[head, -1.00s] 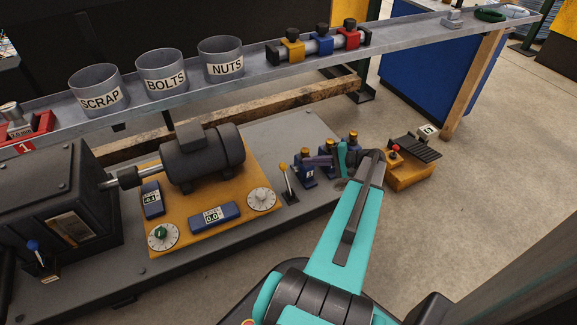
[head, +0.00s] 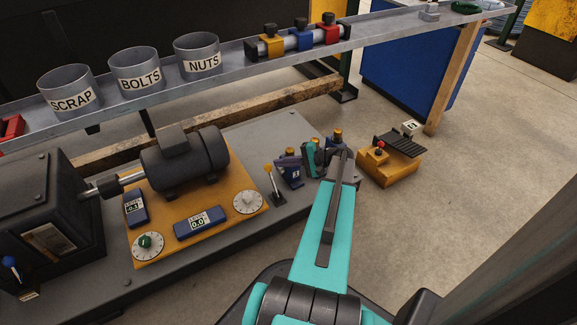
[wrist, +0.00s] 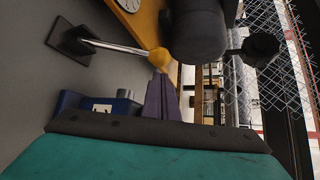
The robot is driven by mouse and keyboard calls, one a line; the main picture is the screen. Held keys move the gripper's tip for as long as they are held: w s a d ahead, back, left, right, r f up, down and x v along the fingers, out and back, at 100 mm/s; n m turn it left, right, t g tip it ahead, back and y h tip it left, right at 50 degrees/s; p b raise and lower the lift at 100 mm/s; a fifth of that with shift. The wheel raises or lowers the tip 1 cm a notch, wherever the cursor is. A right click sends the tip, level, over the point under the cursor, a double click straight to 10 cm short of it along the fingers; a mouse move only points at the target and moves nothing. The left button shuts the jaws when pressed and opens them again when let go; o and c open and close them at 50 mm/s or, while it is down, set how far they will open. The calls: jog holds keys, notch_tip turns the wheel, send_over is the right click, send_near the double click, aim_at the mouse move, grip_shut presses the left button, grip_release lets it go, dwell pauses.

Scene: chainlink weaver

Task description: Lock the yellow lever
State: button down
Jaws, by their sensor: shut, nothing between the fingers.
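The yellow lever (head: 269,172) stands on a small dark base at the right end of the machine bed, tilted slightly left in the head view. In the wrist view its yellow knob (wrist: 158,57) tops a bright metal rod that runs left to a dark base plate. My gripper (head: 279,161) is shut and empty, its purple fingers pointing left at the knob. In the wrist view the fingertips of my gripper (wrist: 159,78) are right beside the knob; I cannot tell whether they touch it.
Blue blocks (head: 292,178) stand just right of the lever, under my gripper. A motor (head: 185,157) and a dial (head: 248,201) on an orange plate lie to its left. An orange box with a red knob (head: 380,145) stands at the right. A shelf with cups (head: 198,57) runs behind.

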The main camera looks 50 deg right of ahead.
jog(key=shift+b+x, duration=0.5)
jog(key=shift+x, duration=1.1)
